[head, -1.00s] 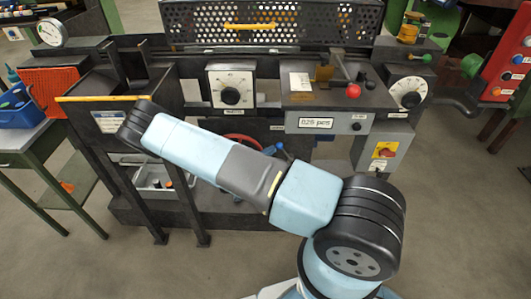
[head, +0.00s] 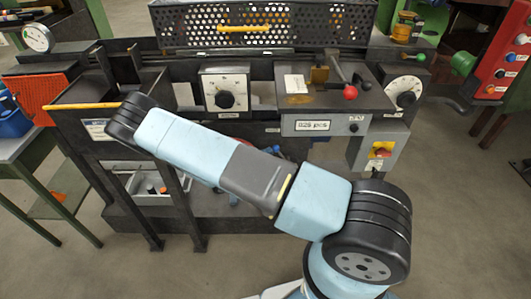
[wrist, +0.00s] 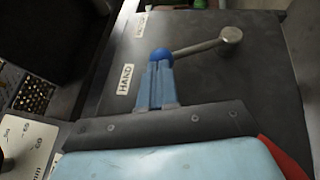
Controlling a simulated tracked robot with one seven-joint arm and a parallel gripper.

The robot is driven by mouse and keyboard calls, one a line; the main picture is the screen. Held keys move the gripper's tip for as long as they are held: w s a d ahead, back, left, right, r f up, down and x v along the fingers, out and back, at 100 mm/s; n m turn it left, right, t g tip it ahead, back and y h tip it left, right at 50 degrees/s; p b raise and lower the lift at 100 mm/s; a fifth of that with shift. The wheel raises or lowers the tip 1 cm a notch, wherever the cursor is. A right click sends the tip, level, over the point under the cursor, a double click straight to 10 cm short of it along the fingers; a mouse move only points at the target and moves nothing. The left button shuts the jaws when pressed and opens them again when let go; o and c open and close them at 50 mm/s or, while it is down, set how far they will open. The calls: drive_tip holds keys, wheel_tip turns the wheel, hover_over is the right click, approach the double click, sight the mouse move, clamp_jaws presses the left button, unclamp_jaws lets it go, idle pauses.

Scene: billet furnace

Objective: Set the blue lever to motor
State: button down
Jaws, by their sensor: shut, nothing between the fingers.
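In the wrist view, the lever is a metal rod with a blue ball knob (wrist: 161,54), running right to a round pivot (wrist: 230,35) on a dark plate. A HAND label (wrist: 125,79) lies left of the knob; a second label (wrist: 141,24), too blurred to read fully, lies further up. My gripper (wrist: 159,66) has its blue fingers shut together, tips right at the knob; whether they touch it I cannot tell. The knob is not between them. In the head view my arm hides the gripper, and I cannot make out the blue lever.
In the head view, a red-knobbed lever (head: 350,92), a dial (head: 225,92) and a grey counter panel (head: 325,125) are on the machine front. A perforated guard (head: 265,25) stands behind. A blue bin (head: 12,118) is at left. Floor is clear at lower right.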

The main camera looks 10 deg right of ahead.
drive_tip(key=v, duration=1.3)
drive_tip(key=shift+f, duration=0.1)
drive_tip(key=shift+s+a+f+n+t+h, duration=0.1)
drive_tip(key=shift+a+f+n+t+h, duration=0.15)
drive_tip(key=shift+f, duration=0.45)
drive_tip(key=shift+s+f+n+t+h, duration=0.15)
drive_tip(key=shift+f+n+h, duration=0.15)
drive_tip(key=shift+f, duration=0.35)
drive_tip(key=x, duration=1.4)
drive_tip(key=shift+a+r, duration=0.1)
drive_tip(key=shift+r, duration=0.05)
